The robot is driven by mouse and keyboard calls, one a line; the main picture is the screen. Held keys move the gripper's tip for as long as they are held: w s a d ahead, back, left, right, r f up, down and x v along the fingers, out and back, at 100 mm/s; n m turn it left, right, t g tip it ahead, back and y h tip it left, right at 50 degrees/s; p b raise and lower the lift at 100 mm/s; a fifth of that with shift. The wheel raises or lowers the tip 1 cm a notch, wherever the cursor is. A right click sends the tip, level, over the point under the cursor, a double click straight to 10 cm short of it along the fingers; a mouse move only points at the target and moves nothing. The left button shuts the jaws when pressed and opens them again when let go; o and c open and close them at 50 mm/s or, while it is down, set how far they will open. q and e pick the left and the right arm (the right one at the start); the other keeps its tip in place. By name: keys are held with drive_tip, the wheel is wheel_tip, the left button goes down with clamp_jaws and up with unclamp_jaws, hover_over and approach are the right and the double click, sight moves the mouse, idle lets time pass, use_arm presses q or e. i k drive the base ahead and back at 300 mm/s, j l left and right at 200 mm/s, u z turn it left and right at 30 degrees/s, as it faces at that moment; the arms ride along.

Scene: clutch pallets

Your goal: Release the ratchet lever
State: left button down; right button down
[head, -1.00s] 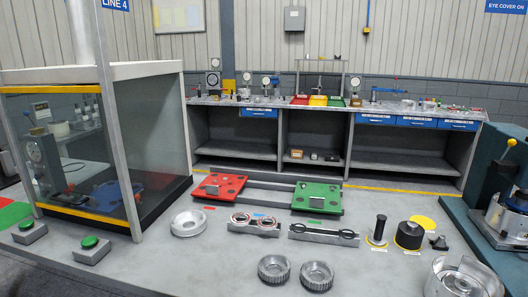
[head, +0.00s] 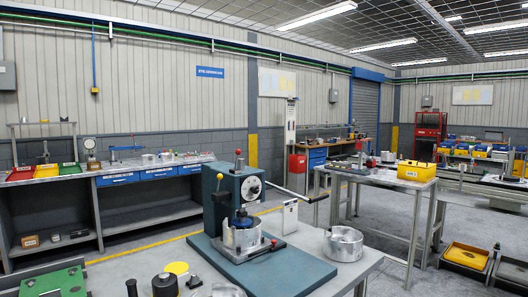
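A dark teal press (head: 231,190) stands on a matching base plate (head: 275,270) at the middle of the head view. A long metal lever (head: 285,191) with a black grip (head: 318,199) reaches out from its right side. I cannot tell which of these is the ratchet lever. A metal housing (head: 242,238) sits under the press with a blue part (head: 241,218) above it. A red-ended handle (head: 278,245) lies beside the housing. Neither gripper is in view.
A second metal housing (head: 343,244) stands right of the press. A green pallet (head: 55,283) and a black cylinder (head: 165,286) are at the lower left. A metal table (head: 380,177) with a yellow bin (head: 416,171) stands behind right, with open grey floor around it.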

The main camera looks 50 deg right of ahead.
sight(239, 152)
drive_tip(key=z, duration=1.3)
